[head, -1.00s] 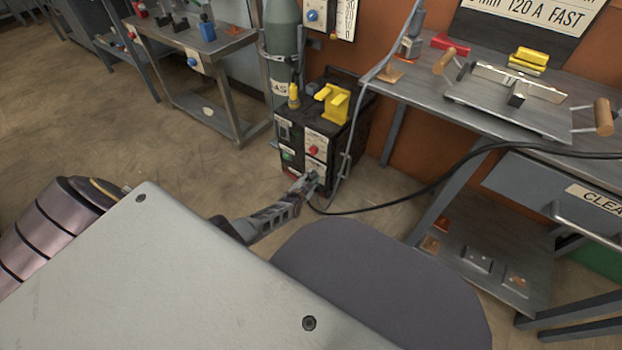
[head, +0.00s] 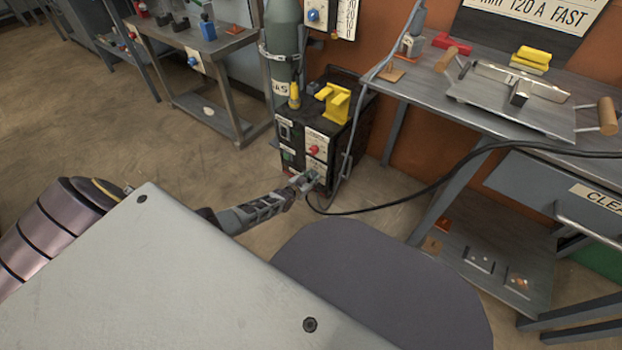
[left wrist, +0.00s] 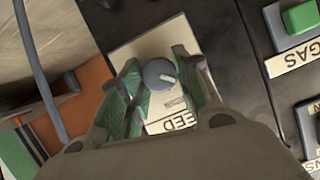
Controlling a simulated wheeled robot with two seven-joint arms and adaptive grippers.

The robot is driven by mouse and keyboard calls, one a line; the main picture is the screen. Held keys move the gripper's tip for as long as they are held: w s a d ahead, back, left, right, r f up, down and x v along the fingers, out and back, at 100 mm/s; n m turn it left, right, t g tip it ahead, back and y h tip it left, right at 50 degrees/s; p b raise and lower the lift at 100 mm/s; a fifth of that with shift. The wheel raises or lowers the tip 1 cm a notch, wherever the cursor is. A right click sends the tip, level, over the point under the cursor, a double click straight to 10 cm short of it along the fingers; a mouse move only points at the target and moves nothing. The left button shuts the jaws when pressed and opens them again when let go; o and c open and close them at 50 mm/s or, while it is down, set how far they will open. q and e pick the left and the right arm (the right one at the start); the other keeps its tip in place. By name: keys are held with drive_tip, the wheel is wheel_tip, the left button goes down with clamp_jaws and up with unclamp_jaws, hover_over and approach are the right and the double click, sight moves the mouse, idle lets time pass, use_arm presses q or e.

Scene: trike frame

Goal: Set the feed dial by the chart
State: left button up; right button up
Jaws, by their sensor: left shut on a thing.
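The black welding machine (head: 355,135) stands on the floor beside the gas cylinder. My left gripper (head: 306,181) is at the lower front of it. In the left wrist view the grey round feed dial (left wrist: 159,74), with a white pointer mark, sits on a pale plate lettered "FEED" (left wrist: 172,124). My left gripper's green-padded fingers (left wrist: 157,78) are shut on the dial from both sides. The dial's scale is mostly hidden. The chart (head: 530,14) is at the top right, cut off, with "mm 120 A FAST" readable. My right gripper is not in view.
A red knob (head: 314,149) is above the gripper on the machine front. A green GAS button (left wrist: 301,16) is beside the feed plate. A grey hose and black cable (head: 425,190) run close on the right. The workbench (head: 420,92) stands to the right.

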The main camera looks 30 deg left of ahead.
use_arm(q)
drive_tip(key=shift+a+n+h, duration=0.15)
drive_tip(key=shift+n+h, duration=0.95)
drive_tip(key=shift+n, duration=0.4)
drive_tip(key=shift+n+h, duration=0.3)
drive_tip(key=shift+n, duration=0.3)
drive_tip(key=shift+a+f+n+h, duration=0.1)
drive_tip(key=shift+a+n+h, duration=0.05)
drive_tip(key=shift+n+h, duration=0.75)
drive_tip(key=o, duration=1)
drive_tip(key=shift+o, duration=0.2)
drive_tip(key=shift+s+a, duration=0.15)
drive_tip(key=shift+s, duration=0.15)
